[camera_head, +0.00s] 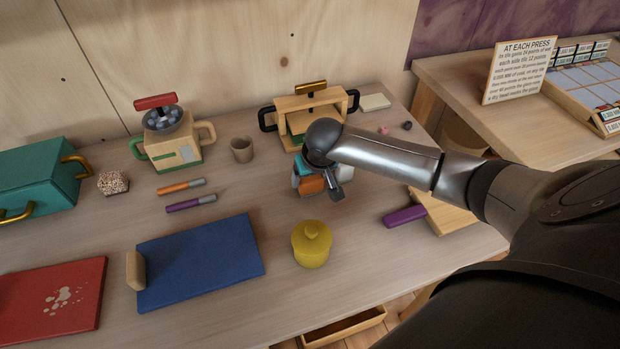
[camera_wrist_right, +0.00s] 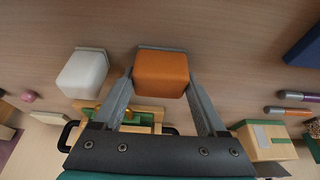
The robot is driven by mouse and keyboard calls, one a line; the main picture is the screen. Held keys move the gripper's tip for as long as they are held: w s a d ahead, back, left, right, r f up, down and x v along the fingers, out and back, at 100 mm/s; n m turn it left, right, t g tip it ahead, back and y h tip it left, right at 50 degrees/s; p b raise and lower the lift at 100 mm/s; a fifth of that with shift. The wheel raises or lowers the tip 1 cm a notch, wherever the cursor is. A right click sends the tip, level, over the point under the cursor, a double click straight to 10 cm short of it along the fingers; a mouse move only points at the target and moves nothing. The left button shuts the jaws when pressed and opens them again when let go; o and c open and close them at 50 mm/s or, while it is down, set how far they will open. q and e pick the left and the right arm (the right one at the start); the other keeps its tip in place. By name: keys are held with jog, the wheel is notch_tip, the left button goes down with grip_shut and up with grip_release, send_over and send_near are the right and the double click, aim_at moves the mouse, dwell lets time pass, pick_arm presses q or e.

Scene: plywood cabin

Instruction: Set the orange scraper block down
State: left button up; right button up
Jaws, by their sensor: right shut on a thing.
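The orange scraper block (camera_head: 311,186) is between the fingers of my right gripper (camera_head: 318,188), over the table in front of the wooden press. In the right wrist view the orange block (camera_wrist_right: 162,73) sits between the two grey fingertips, with a thin grey edge along its far side. My right gripper is shut on it. I cannot tell whether its underside touches the table. A white block (camera_wrist_right: 82,75) of similar shape stands beside it, apart from the fingers; it is partly hidden behind my gripper in the head view (camera_head: 347,172). My left gripper is not in view.
A yellow lidded pot (camera_head: 312,244) stands nearer the front. A blue board (camera_head: 200,262) lies to the left, with orange (camera_head: 181,187) and purple (camera_head: 190,203) markers behind it. The wooden press (camera_head: 286,111) and a brown cup (camera_head: 242,150) stand behind. The table is bare between block and pot.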

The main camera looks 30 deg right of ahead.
jog(key=o, duration=1.1)
jog(key=shift+r, duration=0.15)
jog(key=p+v, duration=0.4)
jog(key=v, duration=0.8)
